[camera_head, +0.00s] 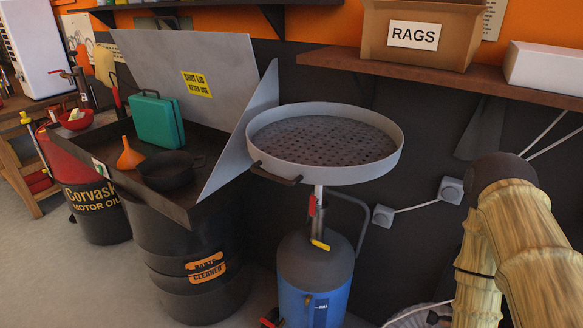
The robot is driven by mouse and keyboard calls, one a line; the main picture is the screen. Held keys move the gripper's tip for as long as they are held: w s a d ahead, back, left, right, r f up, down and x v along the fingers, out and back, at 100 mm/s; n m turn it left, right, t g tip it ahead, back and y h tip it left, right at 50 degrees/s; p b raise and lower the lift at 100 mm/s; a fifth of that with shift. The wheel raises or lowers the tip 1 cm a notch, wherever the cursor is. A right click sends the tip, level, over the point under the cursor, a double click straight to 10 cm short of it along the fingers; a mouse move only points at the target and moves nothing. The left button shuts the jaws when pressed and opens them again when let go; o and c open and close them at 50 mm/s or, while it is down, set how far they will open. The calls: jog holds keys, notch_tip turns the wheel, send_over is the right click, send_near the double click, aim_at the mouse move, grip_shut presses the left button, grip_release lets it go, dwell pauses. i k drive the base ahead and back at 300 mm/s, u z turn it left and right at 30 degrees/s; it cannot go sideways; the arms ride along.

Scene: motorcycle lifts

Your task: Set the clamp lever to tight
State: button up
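An oil drainer with a round grey perforated pan (325,140) stands in the middle on a blue and dark tank (316,285). A thin post joins pan and tank. On the post is a small red lever (312,206), standing roughly upright. Lower down, at the post's collar, is a short yellow lever (320,245), lying slightly tilted. I cannot tell which of the two is the clamp lever, or whether it is tight. My arm shows at the right, well apart from the drainer; my gripper is not in view.
A black parts cleaner drum (200,275) with a raised grey lid stands left of the drainer. A shelf (440,75) with a rags box (420,35) is above it. A curved grey handle (357,222) stands right of the post. Floor is free at the lower left.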

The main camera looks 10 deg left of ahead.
aim_at(312, 213)
jog(key=z, duration=1.25)
jog(key=k, duration=1.1)
jog(key=u, duration=1.25)
jog(key=i, duration=0.5)
jog(key=z, duration=0.05)
